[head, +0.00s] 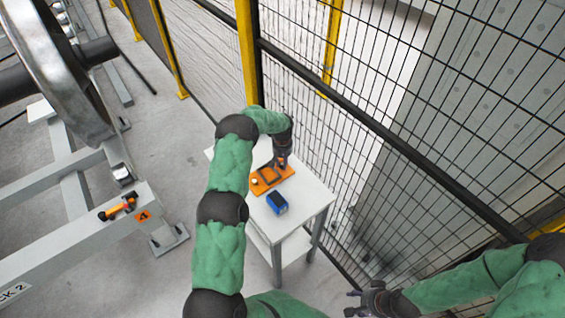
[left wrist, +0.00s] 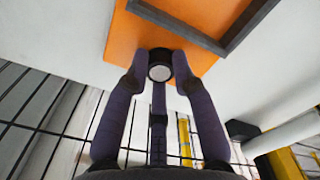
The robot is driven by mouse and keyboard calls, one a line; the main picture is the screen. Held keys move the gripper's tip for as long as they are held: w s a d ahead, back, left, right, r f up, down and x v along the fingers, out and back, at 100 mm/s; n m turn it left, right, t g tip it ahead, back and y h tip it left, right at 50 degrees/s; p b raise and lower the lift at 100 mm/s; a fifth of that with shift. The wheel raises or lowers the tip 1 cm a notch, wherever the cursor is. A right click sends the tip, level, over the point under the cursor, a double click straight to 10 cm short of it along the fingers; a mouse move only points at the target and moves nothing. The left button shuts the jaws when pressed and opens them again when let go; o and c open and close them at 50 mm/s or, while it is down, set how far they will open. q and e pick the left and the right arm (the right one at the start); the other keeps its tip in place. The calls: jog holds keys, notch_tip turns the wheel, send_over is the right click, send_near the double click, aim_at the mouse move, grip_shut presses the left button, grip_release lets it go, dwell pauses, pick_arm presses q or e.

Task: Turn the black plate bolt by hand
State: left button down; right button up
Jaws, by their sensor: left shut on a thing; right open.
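An orange plate (head: 264,187) with a dark raised frame lies on a small white table. My left gripper (head: 281,164) reaches down to its far right part. In the left wrist view, the plate (left wrist: 125,45) fills the top, with the dark frame (left wrist: 235,30) on it. A round black bolt (left wrist: 159,56) with a pale face sits at the plate's edge, between the two fingertips of my left gripper (left wrist: 160,84), which is shut on it. In the head view the gripper hides this bolt. My right gripper (head: 368,301) is open and empty at the bottom, away from the table.
A blue box (head: 277,203) stands on the white table (head: 310,199) near the plate. A mesh fence (head: 420,150) runs close behind it. On the left, an orange and black tool (head: 118,207) lies on a grey beam (head: 60,240) below a large wheel (head: 65,80).

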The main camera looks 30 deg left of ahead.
pick_arm(q)
jog(key=shift+f+m+b, duration=0.1)
jog(key=shift+m+b, duration=0.2)
jog(key=shift+b, duration=0.3)
jog(key=c, duration=1)
grip_release()
notch_tip(320, 180, up, 12)
jog(key=shift+r, duration=0.1)
